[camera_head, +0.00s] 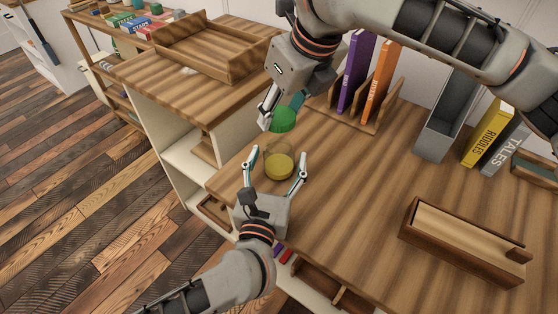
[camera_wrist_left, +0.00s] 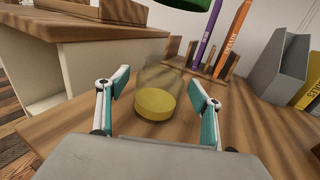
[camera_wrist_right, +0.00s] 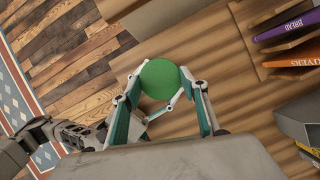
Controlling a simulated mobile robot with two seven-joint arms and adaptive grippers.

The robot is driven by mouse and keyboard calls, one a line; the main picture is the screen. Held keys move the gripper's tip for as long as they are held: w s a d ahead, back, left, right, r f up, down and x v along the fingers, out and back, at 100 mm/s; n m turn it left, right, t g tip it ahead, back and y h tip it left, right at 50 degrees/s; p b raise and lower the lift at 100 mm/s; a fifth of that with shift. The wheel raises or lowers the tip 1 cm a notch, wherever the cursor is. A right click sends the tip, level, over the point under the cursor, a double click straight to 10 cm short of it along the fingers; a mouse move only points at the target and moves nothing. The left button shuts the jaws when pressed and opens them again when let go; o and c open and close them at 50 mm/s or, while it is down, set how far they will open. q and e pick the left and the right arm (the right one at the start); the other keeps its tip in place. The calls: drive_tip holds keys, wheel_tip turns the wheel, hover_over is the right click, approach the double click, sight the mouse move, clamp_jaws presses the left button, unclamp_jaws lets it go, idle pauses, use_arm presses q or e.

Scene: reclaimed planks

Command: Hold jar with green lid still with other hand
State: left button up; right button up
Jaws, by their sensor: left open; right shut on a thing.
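The jar (camera_head: 279,165) is clear glass with yellow contents, upright on the wooden desk; it also shows in the left wrist view (camera_wrist_left: 156,102). Its green lid (camera_head: 283,120) is off the jar and held above it, with a gap visible in the left wrist view. My left gripper (camera_head: 277,160) is open, with one finger on each side of the jar; whether they touch it I cannot tell. My right gripper (camera_wrist_right: 160,88) is shut on the green lid. The lid hides the jar in the right wrist view.
Behind stand a book rack with a purple book (camera_head: 355,72) and an orange book (camera_head: 379,82). A grey holder (camera_head: 446,115) and a yellow book (camera_head: 487,132) are at right. A wooden box (camera_head: 463,243) lies front right. Desk between is clear.

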sight(281, 140)
use_arm(q)
drive_tip(key=shift+w+d, duration=0.1)
drive_tip(key=shift+w, duration=0.45)
drive_tip(key=c, duration=1.7)
use_arm(e)
drive_tip(key=shift+f, duration=2.45)
drive_tip(key=shift+f, duration=0.15)
drive_tip(key=shift+f, duration=0.8)
drive_tip(key=shift+f, duration=0.55)
